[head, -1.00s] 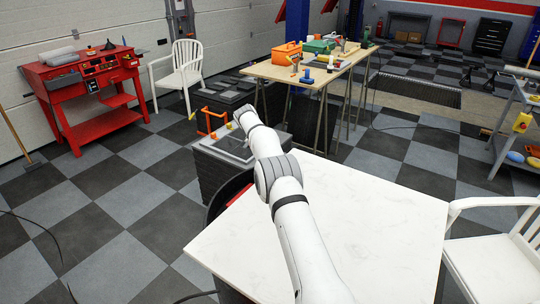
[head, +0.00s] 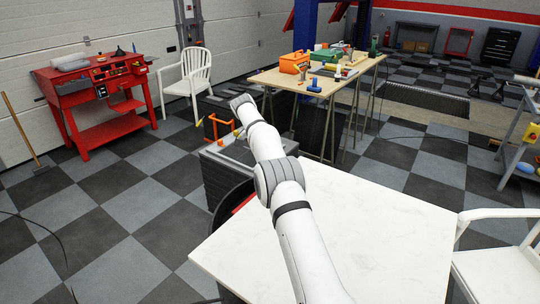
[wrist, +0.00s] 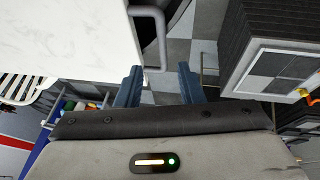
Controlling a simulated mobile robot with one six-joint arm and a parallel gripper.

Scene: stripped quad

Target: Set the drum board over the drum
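A dark round body with a red patch, seemingly the drum (head: 226,191), shows in the head view beside the left edge of a white marbled top; most of it is hidden. The white marbled top (head: 350,225) fills the near middle, and its edge shows at upper left in the wrist view (wrist: 60,35). I cannot tell which piece is the drum board. My gripper (wrist: 160,86) is open, with two blue fingers apart and only floor visible between them. A grey bent bar (wrist: 160,35) lies just beyond the fingers. In the head view my arm hides the fingers.
A dark ribbed stack (head: 222,172) with a checkered top stands beyond the drum, near an orange frame (head: 218,126). A wooden tool table (head: 285,80) is behind it. A white chair (head: 500,265) stands right. Checkered floor on the left is open, before a red bench (head: 105,138).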

